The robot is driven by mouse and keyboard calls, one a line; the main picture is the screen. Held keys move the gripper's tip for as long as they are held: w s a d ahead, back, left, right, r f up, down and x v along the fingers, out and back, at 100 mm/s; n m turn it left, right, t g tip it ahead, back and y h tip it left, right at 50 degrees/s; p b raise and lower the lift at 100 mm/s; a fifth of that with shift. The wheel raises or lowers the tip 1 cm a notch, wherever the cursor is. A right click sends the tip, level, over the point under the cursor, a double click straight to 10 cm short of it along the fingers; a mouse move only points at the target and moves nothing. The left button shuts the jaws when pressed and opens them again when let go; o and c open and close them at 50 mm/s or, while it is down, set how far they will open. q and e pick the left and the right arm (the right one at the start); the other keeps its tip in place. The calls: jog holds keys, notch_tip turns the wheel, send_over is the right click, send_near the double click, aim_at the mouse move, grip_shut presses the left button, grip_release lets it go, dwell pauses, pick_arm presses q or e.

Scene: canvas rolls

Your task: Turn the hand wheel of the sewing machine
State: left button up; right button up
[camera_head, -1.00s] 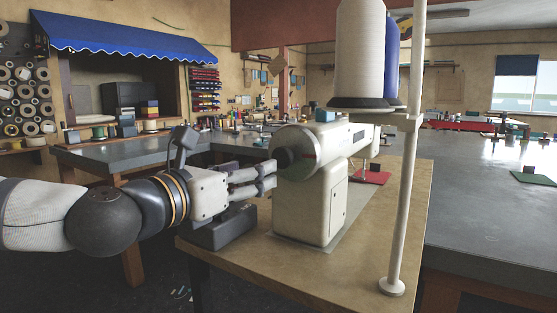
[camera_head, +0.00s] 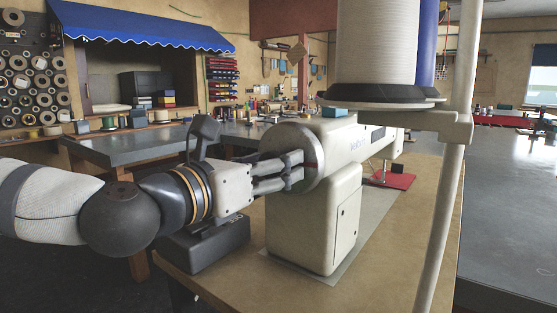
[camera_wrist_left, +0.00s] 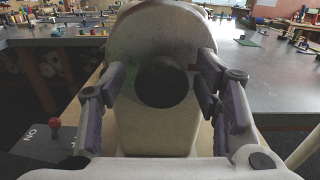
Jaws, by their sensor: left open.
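The white sewing machine (camera_head: 314,220) stands on a wooden table. Its hand wheel (camera_head: 288,137) is the round disc on the end facing my left arm. In the left wrist view the wheel's dark central hub (camera_wrist_left: 163,81) sits between the fingers. My left gripper (camera_head: 296,171) is open, with its fingertips at the wheel's face and partly covering it. In the left wrist view the gripper (camera_wrist_left: 163,70) has one finger on each side of the hub, apart from it. I cannot tell whether the fingertips touch the rim. My right gripper is not in view.
A dark control box (camera_head: 205,245) marked ON, with a red knob (camera_wrist_left: 55,121), lies below my left gripper. A white pole (camera_head: 446,200) and a large thread cone (camera_head: 385,45) stand at the right.

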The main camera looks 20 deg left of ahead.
pick_arm(q)
jog(key=shift+s+a+r, duration=0.1)
jog(key=shift+s, duration=0.4)
jog(key=c, duration=1.1)
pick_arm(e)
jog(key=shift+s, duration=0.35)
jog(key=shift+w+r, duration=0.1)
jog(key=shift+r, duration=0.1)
